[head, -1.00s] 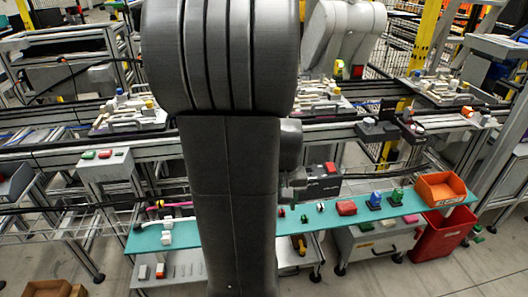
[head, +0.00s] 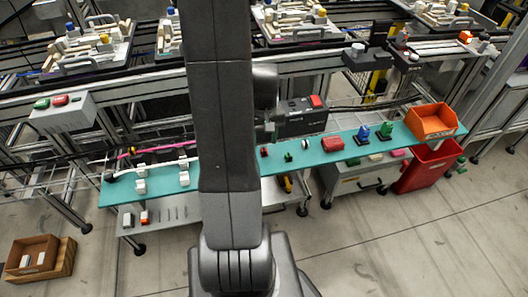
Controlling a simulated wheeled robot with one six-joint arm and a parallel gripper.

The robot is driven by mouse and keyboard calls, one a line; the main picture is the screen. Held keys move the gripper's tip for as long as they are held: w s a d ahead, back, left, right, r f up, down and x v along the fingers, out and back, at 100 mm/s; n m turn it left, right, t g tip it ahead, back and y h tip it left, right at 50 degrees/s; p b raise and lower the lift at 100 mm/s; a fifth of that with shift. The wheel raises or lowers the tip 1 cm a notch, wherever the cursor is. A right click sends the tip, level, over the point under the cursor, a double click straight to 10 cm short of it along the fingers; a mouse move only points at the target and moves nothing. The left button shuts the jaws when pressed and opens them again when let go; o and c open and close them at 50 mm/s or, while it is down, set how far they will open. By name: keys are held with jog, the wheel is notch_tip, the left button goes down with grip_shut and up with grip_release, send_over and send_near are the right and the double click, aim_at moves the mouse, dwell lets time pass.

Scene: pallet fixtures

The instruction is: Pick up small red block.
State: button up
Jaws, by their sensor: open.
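A small red block (head: 264,152) sits on the teal shelf (head: 225,165), just right of my dark arm. It is tiny in the head view, so its exact shape is hard to tell. My gripper (head: 268,131) shows only partly beside my arm, above the shelf and a little behind the small red block. It is open and appears empty. The arm hides part of the shelf to the left of the block.
A larger red block (head: 332,144), a blue item (head: 362,134) and a green item (head: 386,130) stand further right on the shelf. An orange bin (head: 431,121) is at its right end. A dark box with a red top (head: 302,117) stands behind. White fittings (head: 140,178) are at left.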

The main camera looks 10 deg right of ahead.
aim_at(264, 149)
jog(key=f, duration=0.5)
jog(key=shift+w+b, duration=0.2)
jog(key=shift+b, duration=0.1)
grip_shut()
